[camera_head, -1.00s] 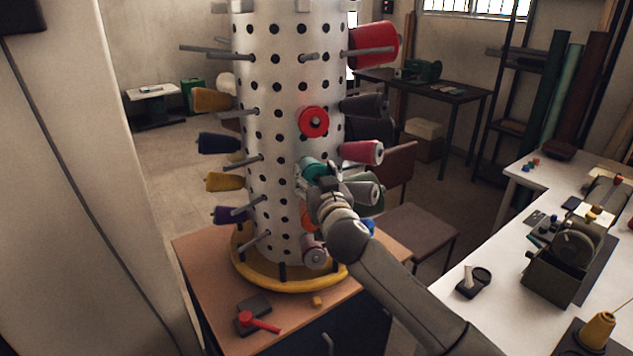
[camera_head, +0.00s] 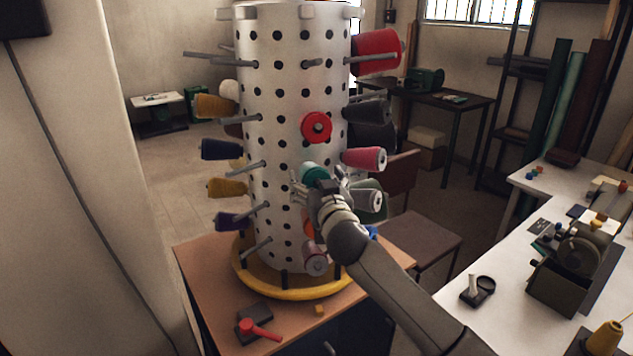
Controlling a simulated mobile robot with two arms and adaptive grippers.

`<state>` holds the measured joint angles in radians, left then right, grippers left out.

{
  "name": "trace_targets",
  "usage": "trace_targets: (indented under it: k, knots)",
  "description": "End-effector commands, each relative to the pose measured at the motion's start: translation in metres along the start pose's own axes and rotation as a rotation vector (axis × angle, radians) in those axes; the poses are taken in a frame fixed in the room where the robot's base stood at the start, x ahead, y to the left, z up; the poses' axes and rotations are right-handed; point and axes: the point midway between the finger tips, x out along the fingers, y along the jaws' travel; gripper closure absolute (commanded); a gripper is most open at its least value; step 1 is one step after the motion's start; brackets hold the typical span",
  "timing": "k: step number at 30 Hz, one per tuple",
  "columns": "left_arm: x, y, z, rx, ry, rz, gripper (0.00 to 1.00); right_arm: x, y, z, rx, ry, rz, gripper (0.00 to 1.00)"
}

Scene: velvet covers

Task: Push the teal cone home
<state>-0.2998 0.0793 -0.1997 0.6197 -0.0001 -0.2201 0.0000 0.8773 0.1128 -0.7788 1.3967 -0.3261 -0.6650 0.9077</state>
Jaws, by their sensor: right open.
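The teal cone (camera_head: 314,173) sits on the front of the white perforated drum (camera_head: 285,140), at mid-height below a red cone (camera_head: 316,127). My right gripper (camera_head: 310,190) is open right in front of the teal cone and hides its lower part. I cannot tell whether the fingers touch it or how deep it sits on its peg. My left gripper is out of the frame.
More cones stick out around the drum: pink (camera_head: 364,159), yellow (camera_head: 227,187), navy (camera_head: 220,149), and a large red one (camera_head: 376,52). Bare pegs (camera_head: 245,169) project on the left. A yellow ring (camera_head: 290,292) surrounds the drum's foot. A red-handled tool (camera_head: 260,329) lies on the table.

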Motion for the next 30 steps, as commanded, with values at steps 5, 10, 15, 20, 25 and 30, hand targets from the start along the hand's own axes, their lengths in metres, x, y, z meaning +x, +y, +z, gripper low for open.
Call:
trace_targets:
  k: [5,10,15,20,25,30]
  knots:
    - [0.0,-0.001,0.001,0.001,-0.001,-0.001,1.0,0.0,0.0,0.0,0.0,0.0,0.0,0.17]
    - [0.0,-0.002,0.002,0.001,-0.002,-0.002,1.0,-0.006,0.0,0.001,0.0,0.0,-0.001,0.17]
    - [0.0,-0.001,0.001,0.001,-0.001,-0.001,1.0,-0.025,0.0,0.001,0.001,0.001,-0.001,0.17]
    - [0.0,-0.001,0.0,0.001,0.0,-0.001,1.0,-0.051,0.0,0.001,0.001,0.0,-0.001,0.17]
    - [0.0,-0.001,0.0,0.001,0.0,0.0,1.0,-0.079,0.0,0.001,0.002,0.0,-0.001,0.17]
    - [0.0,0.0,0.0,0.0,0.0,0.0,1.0,-0.102,0.0,0.001,0.002,-0.001,-0.001,0.17]
